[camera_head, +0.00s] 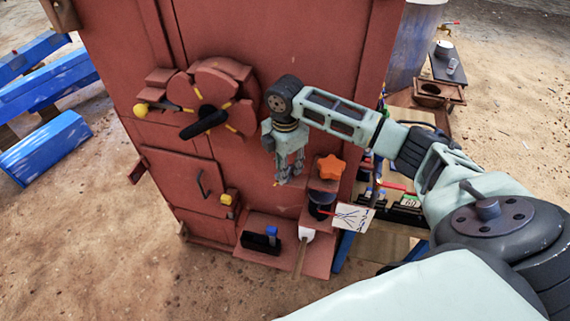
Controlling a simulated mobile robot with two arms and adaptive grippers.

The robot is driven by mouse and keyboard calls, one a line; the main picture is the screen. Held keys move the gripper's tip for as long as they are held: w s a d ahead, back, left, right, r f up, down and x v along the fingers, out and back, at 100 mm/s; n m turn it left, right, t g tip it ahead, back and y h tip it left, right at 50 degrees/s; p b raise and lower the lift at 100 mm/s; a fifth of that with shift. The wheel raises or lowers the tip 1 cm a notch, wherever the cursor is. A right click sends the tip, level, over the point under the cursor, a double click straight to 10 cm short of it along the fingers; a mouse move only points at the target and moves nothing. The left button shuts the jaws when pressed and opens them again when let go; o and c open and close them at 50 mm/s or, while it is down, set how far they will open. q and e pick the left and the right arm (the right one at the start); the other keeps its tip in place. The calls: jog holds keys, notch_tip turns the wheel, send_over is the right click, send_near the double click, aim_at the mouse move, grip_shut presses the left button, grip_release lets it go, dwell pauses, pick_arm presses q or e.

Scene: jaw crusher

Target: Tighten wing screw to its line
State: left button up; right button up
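A black wing-shaped handle (204,122), which looks like the wing screw, sits on a round red lobed hub on the front of the red machine (280,50). It is tilted, with its left end lower. Several short yellow marks lie on the hub around it. My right gripper (290,178) hangs fingers-down in front of the machine, to the right of and below the handle and apart from it. No held object shows in it, but its finger gap is too small to read. My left gripper is not in view.
An orange star knob (331,167) stands on a red bracket close to the right of my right gripper. Below are a ledge with a black block (261,242) and a white card (352,217). Yellow knobs (141,110) and a small door (186,181) are at left. Blue beams (45,143) lie far left.

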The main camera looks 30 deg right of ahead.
jog(key=shift+f, duration=0.4)
grip_shut()
